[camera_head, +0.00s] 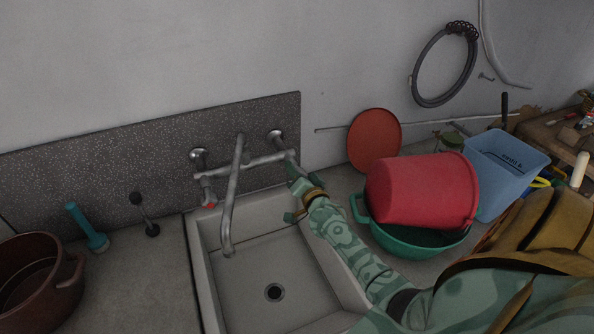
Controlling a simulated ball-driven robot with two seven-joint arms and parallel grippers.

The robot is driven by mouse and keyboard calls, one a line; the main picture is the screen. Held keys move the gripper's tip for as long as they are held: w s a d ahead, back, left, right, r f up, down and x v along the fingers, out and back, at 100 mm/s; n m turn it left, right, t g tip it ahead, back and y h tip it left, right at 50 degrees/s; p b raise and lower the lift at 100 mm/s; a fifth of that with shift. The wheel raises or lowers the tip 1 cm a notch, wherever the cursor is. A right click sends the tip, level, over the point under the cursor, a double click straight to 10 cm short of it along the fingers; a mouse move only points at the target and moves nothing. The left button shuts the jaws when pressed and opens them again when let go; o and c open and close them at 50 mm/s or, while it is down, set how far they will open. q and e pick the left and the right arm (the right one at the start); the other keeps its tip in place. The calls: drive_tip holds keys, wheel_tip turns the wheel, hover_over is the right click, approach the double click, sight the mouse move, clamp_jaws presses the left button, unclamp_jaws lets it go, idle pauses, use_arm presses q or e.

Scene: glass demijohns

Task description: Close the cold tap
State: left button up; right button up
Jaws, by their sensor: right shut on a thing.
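A metal wall mixer (262,160) is fixed to the speckled splashback, and its spout (231,210) hangs down over the sink (210,278). The left tap (209,199) has a red mark. The cold tap is at the right end of the mixer; its handle is mostly hidden by my right gripper (292,176). My right gripper is at that end and shut on the cold tap, its arm reaching in from the lower right. I cannot make out water under the spout. My left gripper is not in view.
Right of the sink, a red bucket (420,190) lies tilted on a green basin (418,238), close to my right forearm. A blue bin (502,170) stands beyond. A brown pot (38,275), a blue-handled tool (88,228) and a black-ended tool (145,214) are on the left.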

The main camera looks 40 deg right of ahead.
drive_tip(key=o, duration=1)
drive_tip(key=v, duration=1.6)
drive_tip(key=shift+s, duration=0.15)
